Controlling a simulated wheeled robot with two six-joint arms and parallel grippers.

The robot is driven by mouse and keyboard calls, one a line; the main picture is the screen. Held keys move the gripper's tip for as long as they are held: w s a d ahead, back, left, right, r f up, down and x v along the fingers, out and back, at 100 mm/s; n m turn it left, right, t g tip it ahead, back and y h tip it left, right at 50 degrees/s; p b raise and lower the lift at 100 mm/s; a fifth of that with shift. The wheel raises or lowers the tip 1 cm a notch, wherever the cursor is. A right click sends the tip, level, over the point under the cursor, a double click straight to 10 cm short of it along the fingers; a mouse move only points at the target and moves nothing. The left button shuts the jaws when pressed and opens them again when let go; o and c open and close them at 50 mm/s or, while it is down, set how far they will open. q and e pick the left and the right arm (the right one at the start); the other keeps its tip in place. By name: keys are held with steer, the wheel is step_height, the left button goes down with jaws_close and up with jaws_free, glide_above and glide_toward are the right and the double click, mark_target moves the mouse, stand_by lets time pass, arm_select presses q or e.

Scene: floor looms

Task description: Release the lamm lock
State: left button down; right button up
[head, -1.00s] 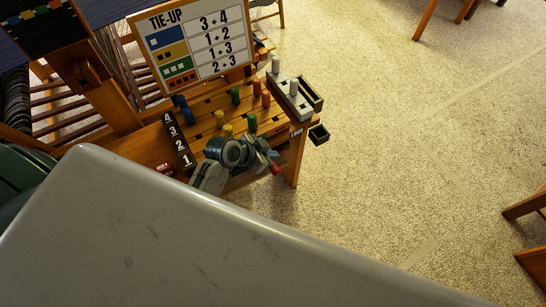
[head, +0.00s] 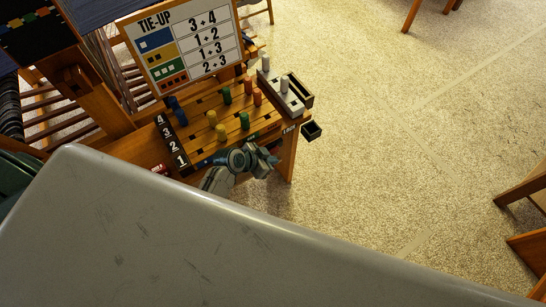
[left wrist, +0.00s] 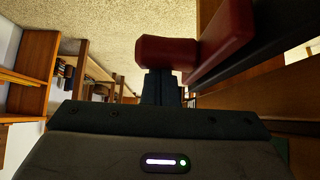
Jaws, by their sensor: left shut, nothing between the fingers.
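The lamm lock seems to be the red-ended lever at the loom's front right. Its red handle (head: 273,160) shows just beyond my left gripper (head: 266,163) in the head view. In the left wrist view the red handle (left wrist: 195,52) is straight ahead of the shut fingertips (left wrist: 161,76), very close or touching; I cannot tell which. A dark bar runs beside the handle to the upper right. The left gripper is shut with nothing between its fingers. A small white label, perhaps reading LOCK (head: 289,130), is on the loom's corner. My right gripper is not in view.
The wooden peg board (head: 205,118) holds blue, yellow, green and red pegs, beside a black strip numbered 1 to 4 (head: 171,141). A TIE-UP card (head: 190,42) stands behind. A grey peg holder (head: 283,95) and small dark box (head: 312,130) are right.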

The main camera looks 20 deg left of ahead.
arm_select(q)
steer(key=s+a, duration=0.4)
steer(key=s, duration=0.2)
steer(key=shift+a+p, duration=0.35)
steer(key=shift+p, duration=0.05)
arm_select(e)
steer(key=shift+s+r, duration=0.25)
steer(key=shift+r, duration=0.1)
arm_select(q)
steer(key=shift+s, duration=0.1)
